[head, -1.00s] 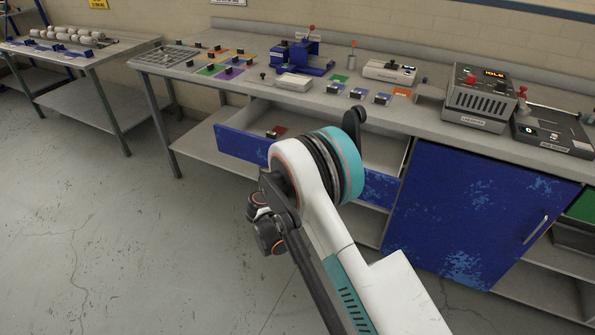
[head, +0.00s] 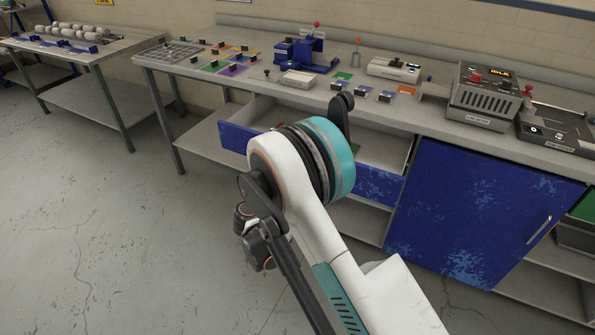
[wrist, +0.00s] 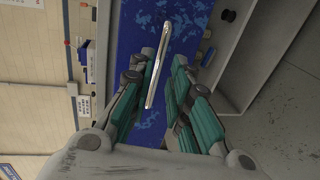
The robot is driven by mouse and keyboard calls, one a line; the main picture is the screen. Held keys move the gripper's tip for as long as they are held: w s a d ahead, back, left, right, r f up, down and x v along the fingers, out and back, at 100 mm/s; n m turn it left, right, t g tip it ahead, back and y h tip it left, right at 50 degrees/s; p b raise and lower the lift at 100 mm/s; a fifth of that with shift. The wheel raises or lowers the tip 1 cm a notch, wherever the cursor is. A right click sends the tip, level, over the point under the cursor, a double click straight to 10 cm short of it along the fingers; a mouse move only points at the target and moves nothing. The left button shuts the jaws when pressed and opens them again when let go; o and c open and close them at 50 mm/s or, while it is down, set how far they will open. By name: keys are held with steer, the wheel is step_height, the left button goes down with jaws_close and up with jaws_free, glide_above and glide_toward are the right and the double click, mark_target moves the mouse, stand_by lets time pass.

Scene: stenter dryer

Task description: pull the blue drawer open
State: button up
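The blue drawer (head: 376,185) hangs under the long workbench and stands partly out, its grey inside showing in the head view. My arm covers the middle of its front. In the wrist view a blue scuffed front (wrist: 140,35) with a slim silver bar handle (wrist: 159,62) fills the middle. My gripper (wrist: 164,68) has its teal fingers apart, one on each side of the handle's lower part. The handle looks closer to the left finger; I cannot tell whether they touch. My gripper is hidden behind my arm in the head view.
A blue cabinet door (head: 480,215) with a silver handle is right of the drawer. The workbench (head: 225,88) carries a blue vise-like fixture (head: 303,55), coloured tiles and a grey instrument (head: 484,95). Another table (head: 95,57) stands at left. Floor at lower left is clear.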

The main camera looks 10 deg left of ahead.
steer(key=shift+v, duration=2.4)
